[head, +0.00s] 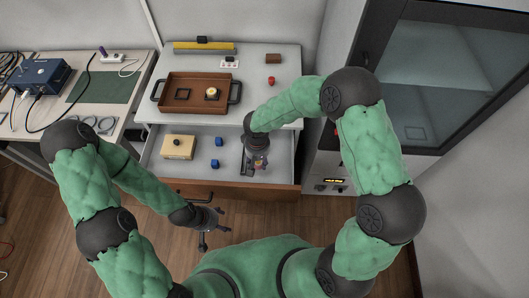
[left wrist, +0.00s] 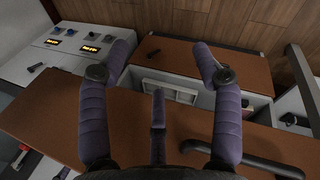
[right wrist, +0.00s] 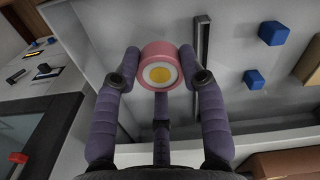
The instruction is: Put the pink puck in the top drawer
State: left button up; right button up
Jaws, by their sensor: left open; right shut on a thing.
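The top drawer (head: 228,170) is pulled open under the white counter, its brown front nearest me. The pink puck (right wrist: 160,65), with a white ring and yellow centre on its face, is between the fingertips of my right gripper (right wrist: 160,72). In the head view my right gripper (head: 257,163) is over the right part of the open drawer, shut on the puck, which is mostly hidden there. The puck's height above the drawer floor is hard to tell. My left gripper (head: 213,225) is open and empty in front of the drawer front, near its dark handle (left wrist: 260,155).
Inside the drawer are a beige box (head: 178,148), two blue cubes (head: 215,164) and a dark bar (right wrist: 202,50). On the counter are a brown tray (head: 175,104), a red knob-like piece (head: 271,81) and a brown block (head: 273,58). A glass-doored cabinet (head: 440,80) stands at right.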

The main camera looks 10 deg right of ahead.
jog(key=w+d+f+b, duration=0.1)
jog(key=w+d+f, duration=0.2)
jog(key=w+d, duration=0.1)
jog(key=b, duration=0.2)
send_over(270, 157)
jog(key=f, duration=0.4)
jog(key=shift+s+a+f, duration=0.15)
jog(key=shift+s+f, duration=0.15)
jog(key=shift+f, duration=0.1)
jog(key=shift+w+f+b, duration=0.2)
jog(key=shift+f+b, duration=0.2)
jog(key=shift+f, duration=1.45)
jog(key=shift+f, duration=0.1)
jog(key=o, duration=0.9)
notch_tip(270, 157, up, 12)
jog(key=p, duration=0.3)
